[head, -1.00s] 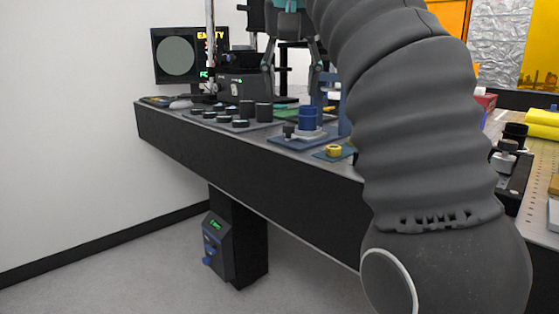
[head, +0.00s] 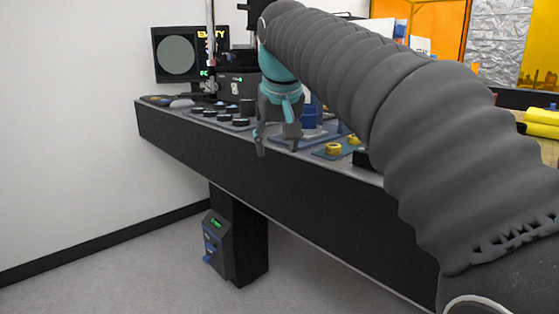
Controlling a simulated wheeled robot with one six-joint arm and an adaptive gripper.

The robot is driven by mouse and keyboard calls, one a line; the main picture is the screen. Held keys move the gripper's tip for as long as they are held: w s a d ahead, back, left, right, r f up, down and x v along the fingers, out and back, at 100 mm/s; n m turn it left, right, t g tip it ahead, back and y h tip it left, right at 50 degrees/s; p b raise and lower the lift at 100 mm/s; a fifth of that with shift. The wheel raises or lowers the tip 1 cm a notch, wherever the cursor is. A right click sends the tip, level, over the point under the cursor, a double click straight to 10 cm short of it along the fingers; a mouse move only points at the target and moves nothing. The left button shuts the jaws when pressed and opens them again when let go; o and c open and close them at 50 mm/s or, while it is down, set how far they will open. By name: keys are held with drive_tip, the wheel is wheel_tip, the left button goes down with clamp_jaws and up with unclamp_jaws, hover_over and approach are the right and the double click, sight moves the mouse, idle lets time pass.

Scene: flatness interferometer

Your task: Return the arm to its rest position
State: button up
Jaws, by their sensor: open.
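My gripper (head: 278,146) hangs from the end of my grey sleeved arm, near the front edge of the optical table (head: 240,160). Its teal body points down and its grey fingers are apart, with nothing between them. Behind it, a blue cylinder (head: 311,118) on a blue plate is partly hidden by the gripper. My arm crosses the right half of the view and covers much of the table there.
Several black round parts (head: 220,117) stand on a tray at the left. A monitor (head: 176,55) stands at the back. A yellow ring part (head: 333,148) lies near the front edge. A control box (head: 216,245) is on the table leg. Floor at the left is clear.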

drive_tip(key=s+d+f+m, duration=0.1)
drive_tip(key=s+d+f, duration=0.7)
drive_tip(key=s+f, duration=0.4)
drive_tip(key=s+d+f+m, duration=0.1)
drive_tip(key=s+d+f, duration=0.7)
drive_tip(key=s+f, duration=0.5)
drive_tip(key=shift+s+f+m+h, duration=0.3)
drive_tip(key=shift+f+h, duration=0.1)
drive_tip(key=shift+f, duration=0.25)
